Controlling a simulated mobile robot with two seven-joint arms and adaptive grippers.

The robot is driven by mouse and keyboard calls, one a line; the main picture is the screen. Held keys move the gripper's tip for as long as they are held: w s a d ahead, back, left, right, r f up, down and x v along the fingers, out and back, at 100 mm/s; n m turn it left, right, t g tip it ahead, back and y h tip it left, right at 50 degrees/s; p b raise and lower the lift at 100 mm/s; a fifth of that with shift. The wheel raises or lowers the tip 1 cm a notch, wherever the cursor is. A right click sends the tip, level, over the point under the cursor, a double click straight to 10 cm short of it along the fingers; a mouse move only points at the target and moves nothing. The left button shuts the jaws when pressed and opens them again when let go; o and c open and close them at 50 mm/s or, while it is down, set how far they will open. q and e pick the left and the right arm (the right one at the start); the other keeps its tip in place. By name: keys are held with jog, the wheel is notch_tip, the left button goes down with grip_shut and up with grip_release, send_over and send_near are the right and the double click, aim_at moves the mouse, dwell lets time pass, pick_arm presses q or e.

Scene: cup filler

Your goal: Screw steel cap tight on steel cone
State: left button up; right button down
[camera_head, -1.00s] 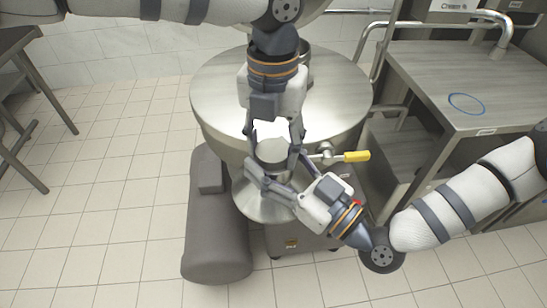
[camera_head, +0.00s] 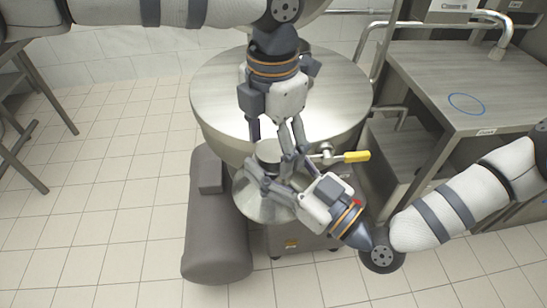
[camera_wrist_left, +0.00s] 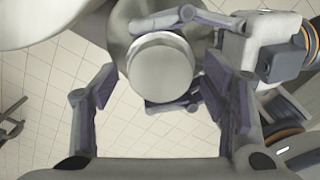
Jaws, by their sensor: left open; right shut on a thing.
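The steel cap (camera_head: 269,149) is a short round piece with a flat pale top. It sits at the top of what my right gripper holds, and in the left wrist view (camera_wrist_left: 161,72) it faces the camera. The steel cone is mostly hidden beneath it and the fingers; I cannot tell how tightly they meet. My left gripper (camera_head: 279,143) is open above, its fingers on either side of the cap, apart from it in the wrist view. My right gripper (camera_head: 273,169) is shut on the cone below the cap, coming in from the lower right.
A round steel table (camera_head: 215,95) stands behind the grippers, with a small steel vessel (camera_head: 313,66) partly hidden by my left arm. A yellow-handled valve (camera_head: 356,156) sticks out close to my right gripper. A lower round steel plate (camera_head: 262,212) lies beneath. A workbench (camera_head: 430,70) stands right.

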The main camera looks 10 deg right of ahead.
pick_arm(q)
notch_tip(320, 180, up, 5)
jog(key=shift+f, duration=0.2)
jog(key=shift+r, duration=0.35)
jog(key=shift+c, duration=0.4)
notch_tip(320, 180, up, 3)
jog(key=shift+s+f+n, duration=0.1)
jog(key=shift+n, duration=1)
jog(key=shift+f, duration=4.05)
